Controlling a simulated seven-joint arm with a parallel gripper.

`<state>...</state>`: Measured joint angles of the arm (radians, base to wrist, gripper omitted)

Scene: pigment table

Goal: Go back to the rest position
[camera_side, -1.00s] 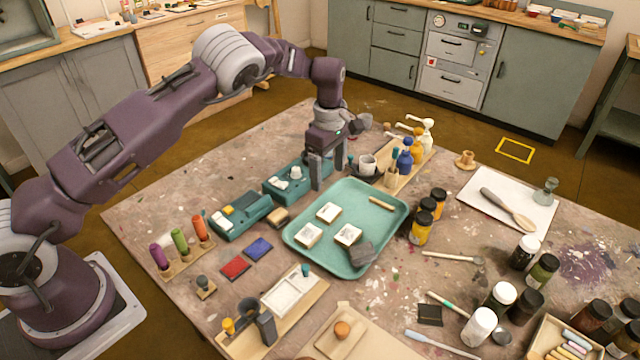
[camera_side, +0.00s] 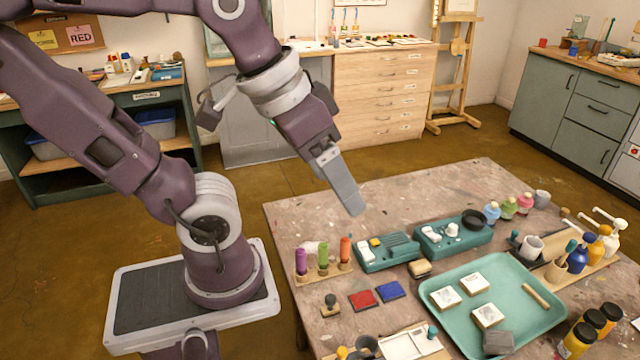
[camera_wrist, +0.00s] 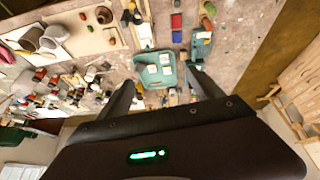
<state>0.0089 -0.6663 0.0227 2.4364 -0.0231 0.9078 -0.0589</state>
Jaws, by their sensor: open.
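My gripper (camera_side: 350,190) is raised in the air above the table's far left corner in the side view, left of the teal tray and clear of everything on the table. Its near finger hides the other one there. In the wrist view my gripper (camera_wrist: 160,90) shows two dark fingers spread apart with nothing between them but the distant table. The teal tray (camera_side: 545,320) lies flat on the table with several white tiles and a grey block in it. It also shows in the wrist view (camera_wrist: 152,108).
Two teal boxes (camera_side: 390,254) stand on the table below and right of my gripper. A rack with purple, green and orange tools (camera_side: 322,268) stands at the left edge. Red and blue pads (camera_side: 362,300) lie nearby. A wooden drawer cabinet (camera_side: 385,95) stands behind on the floor.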

